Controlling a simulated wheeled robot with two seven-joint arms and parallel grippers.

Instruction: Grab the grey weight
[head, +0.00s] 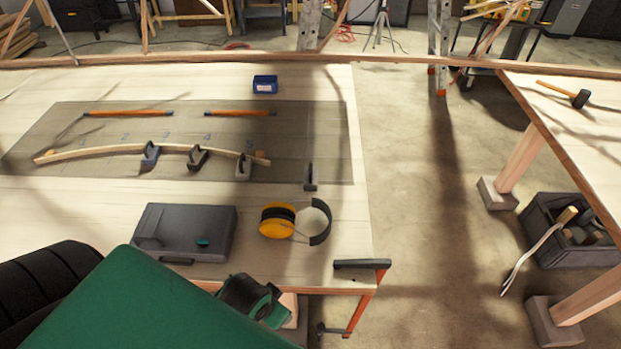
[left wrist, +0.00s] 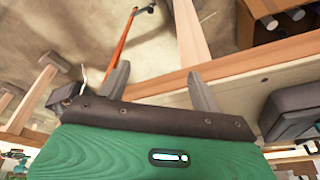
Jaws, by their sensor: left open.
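Several weights stand on the left table in the head view. Three sit along a curved pale lath (head: 110,151): a dark blue-grey weight (head: 150,155), a dark brownish weight (head: 197,158) and a lighter grey weight (head: 243,167). Another dark grey weight (head: 310,178) stands apart to the right, near the edge of the grey sheet (head: 300,140). My left gripper (left wrist: 162,88) is open and empty in the left wrist view, with the table edge and floor beyond its fingers. In the head view my green left arm is low, at the table's near edge, well short of the weights. My right gripper is not seen.
Two orange-brown strips (head: 128,114) and a blue box (head: 265,85) lie farther back. A second table (head: 585,140) stands right, across open floor.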

